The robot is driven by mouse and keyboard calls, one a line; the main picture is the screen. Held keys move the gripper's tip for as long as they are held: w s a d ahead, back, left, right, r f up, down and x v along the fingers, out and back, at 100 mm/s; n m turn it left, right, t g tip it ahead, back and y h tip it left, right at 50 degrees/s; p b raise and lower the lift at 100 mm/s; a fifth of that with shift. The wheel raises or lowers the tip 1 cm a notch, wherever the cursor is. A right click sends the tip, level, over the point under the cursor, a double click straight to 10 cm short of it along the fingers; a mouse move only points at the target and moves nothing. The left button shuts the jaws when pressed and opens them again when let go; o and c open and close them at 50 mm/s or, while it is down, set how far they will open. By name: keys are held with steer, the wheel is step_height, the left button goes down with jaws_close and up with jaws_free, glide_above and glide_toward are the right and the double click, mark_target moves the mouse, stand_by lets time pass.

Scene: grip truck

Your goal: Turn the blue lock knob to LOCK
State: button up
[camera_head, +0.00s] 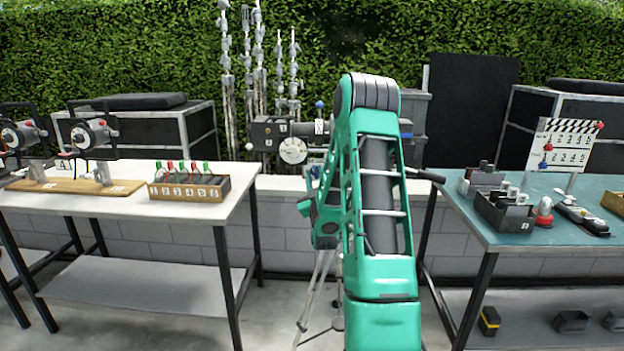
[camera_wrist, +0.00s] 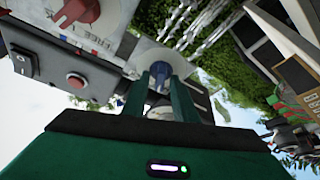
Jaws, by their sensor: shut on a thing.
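The blue lock knob (camera_wrist: 160,72) is in the upper middle of the wrist view, on a light round plate. My gripper (camera_wrist: 166,88) has its two green fingers on either side of the knob and is shut on it. The fingers hide part of the knob, and I cannot read which way it points. A label beside a red knob (camera_wrist: 76,12) seems to read FREE. In the head view my arm covers part of the dark camera head unit (camera_head: 275,132), and the fingertips are hidden.
A grey box with a red button (camera_wrist: 76,80) and a black rocker switch (camera_wrist: 22,62) is close to my gripper. In the head view, a white table (camera_head: 110,205) stands left and a teal table (camera_head: 520,238) right. Tripod legs (camera_head: 315,290) stand between them.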

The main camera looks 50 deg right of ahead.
steer(key=m+g+h, duration=0.1)
steer(key=m, duration=0.2)
steer(key=m+g+h, duration=0.1)
steer(key=m+h, duration=0.1)
steer(key=m, duration=0.2)
steer(key=shift+w+f+m, duration=0.1)
steer(key=shift+f+m, duration=0.05)
steer(key=shift+m, duration=0.15)
steer(key=m+g+h, duration=0.1)
steer(key=m+g, duration=0.1)
steer(key=m, duration=0.2)
steer(key=m+g, duration=0.2)
steer(key=m, duration=0.2)
steer(key=shift+a+h, duration=0.1)
steer(key=shift+h, duration=0.3)
steer(key=shift+m, duration=0.3)
steer(key=o, duration=0.7)
